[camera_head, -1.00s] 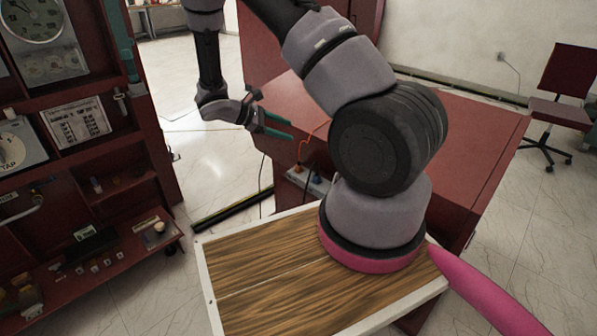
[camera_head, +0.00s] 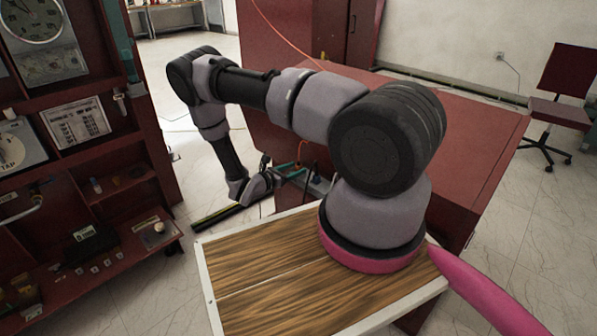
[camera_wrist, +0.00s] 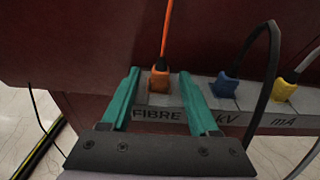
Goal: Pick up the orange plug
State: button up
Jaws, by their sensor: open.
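The orange plug (camera_wrist: 159,79) sits in the grey socket strip above the label "FIBRE" in the wrist view, with an orange cable rising from it. My gripper (camera_wrist: 160,80) is open, with its two green fingers on either side of the plug. The left finger lies left of the plug and the right finger right of it, with visible gaps. In the head view my gripper (camera_head: 291,169) is at the socket strip, and the plug is hard to make out there.
The red cabinet (camera_wrist: 100,40) rises behind the strip. A wood-topped board (camera_head: 270,285) surrounds my arm's base.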

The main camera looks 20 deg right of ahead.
jog(key=shift+x, duration=2.7)
jog(key=shift+f, duration=0.1)
grip_shut()
